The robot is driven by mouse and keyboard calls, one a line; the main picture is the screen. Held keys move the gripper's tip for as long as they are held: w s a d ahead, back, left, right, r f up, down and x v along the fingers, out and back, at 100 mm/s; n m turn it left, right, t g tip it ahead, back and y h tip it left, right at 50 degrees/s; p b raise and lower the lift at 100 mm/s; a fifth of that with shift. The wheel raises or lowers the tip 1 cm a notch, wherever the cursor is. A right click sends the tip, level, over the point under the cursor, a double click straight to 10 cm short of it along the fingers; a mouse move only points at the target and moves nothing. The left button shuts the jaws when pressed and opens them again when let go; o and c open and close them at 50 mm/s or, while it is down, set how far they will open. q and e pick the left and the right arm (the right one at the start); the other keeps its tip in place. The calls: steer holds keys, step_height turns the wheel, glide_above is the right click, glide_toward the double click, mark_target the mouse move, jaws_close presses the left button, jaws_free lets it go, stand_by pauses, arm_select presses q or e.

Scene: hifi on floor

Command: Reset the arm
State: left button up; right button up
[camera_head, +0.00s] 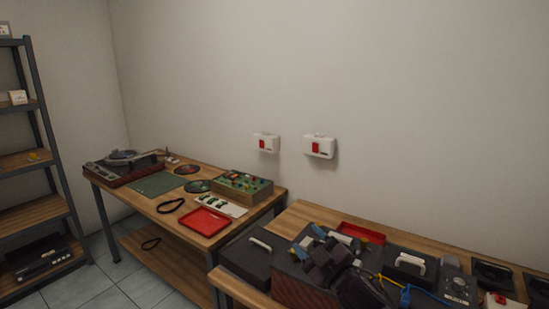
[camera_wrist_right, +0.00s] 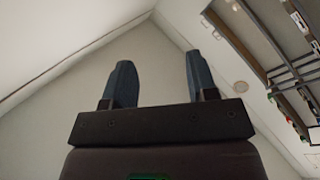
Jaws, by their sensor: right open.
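My right gripper (camera_head: 309,242) shows over the right-hand workbench (camera_head: 290,222) in the head view, its two blue fingers spread apart. In the right wrist view the same gripper (camera_wrist_right: 160,75) is open, with nothing between its fingers. Behind the fingers there is only wall and ceiling. My right arm covers part of the equipment on the bench. My left gripper is in neither view.
Black cases (camera_head: 247,252) with light handles and a red tray (camera_head: 361,233) crowd the right bench around my arm. The left bench (camera_head: 147,202) holds a turntable (camera_head: 122,160), a green circuit box (camera_head: 242,186) and another red tray (camera_head: 205,221). A metal shelf (camera_head: 47,150) stands far left.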

steer(key=s+d+f+m+g+h, duration=0.1)
steer(key=s+d+f+m+h, duration=0.2)
steer(key=s+d+f, duration=0.3)
steer(key=s+d+f+m+g+h, duration=0.2)
steer(key=s+d+f+m, duration=0.3)
steer(key=s+f, duration=0.8)
steer(key=s+d+f+m+g+h, duration=0.2)
steer(key=s+d+f+m+h, duration=0.3)
steer(key=s+d+f, duration=0.3)
steer(key=s+f, duration=0.1)
steer(key=s, duration=0.2)
steer(key=shift+d+f, duration=0.2)
steer(key=shift+d, duration=0.1)
